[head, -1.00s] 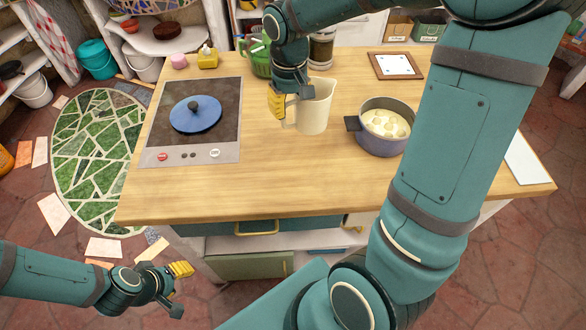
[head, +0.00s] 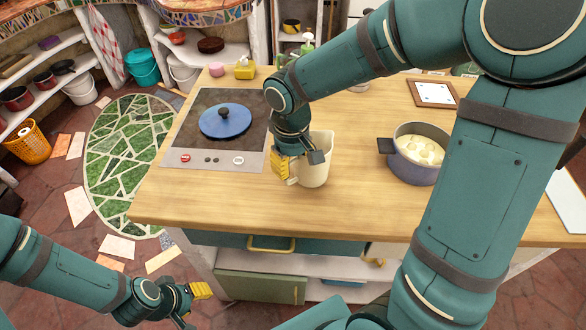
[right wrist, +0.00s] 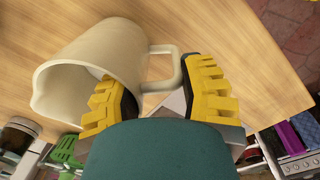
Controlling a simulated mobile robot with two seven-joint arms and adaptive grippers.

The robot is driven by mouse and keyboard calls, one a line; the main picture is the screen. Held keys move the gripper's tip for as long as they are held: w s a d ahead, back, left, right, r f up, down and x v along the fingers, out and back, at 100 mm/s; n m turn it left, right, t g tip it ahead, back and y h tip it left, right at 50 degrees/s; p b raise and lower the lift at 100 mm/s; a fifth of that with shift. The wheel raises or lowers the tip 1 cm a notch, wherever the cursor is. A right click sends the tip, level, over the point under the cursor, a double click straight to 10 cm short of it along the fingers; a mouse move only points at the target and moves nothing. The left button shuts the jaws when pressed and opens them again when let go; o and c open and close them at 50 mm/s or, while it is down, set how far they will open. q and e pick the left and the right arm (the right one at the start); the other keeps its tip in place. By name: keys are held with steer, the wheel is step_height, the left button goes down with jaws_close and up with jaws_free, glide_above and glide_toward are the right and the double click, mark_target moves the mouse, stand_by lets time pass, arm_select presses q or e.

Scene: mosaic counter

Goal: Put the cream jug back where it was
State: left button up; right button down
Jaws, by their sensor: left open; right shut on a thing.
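The cream jug (head: 318,170) stands upright over the front middle of the wooden counter, right of the cooktop. I cannot tell whether its base touches the wood. My right gripper (head: 298,163) is shut on the jug at its handle side and hides part of it from above. In the right wrist view the jug (right wrist: 105,58) shows its open mouth and its handle (right wrist: 167,66) lies between the yellow finger pads of my right gripper (right wrist: 163,98). My left gripper (head: 197,305) is open and empty, low in front of the counter.
A cooktop (head: 199,157) with a blue lid (head: 225,122) on it is left of the jug. A purple pot (head: 415,172) of pale round pieces is to the right. A framed tile (head: 432,94) lies behind it. The counter's front strip (head: 220,205) is clear.

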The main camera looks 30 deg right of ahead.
steer(key=shift+f, duration=0.75)
steer(key=shift+f, duration=0.1)
steer(key=c, duration=0.5)
jaws_free()
steer(key=shift+r, duration=0.45)
steer(key=r+p, duration=0.2)
steer(key=r, duration=0.9)
steer(key=shift+a+r+p, duration=0.2)
steer(key=shift+p, duration=0.1)
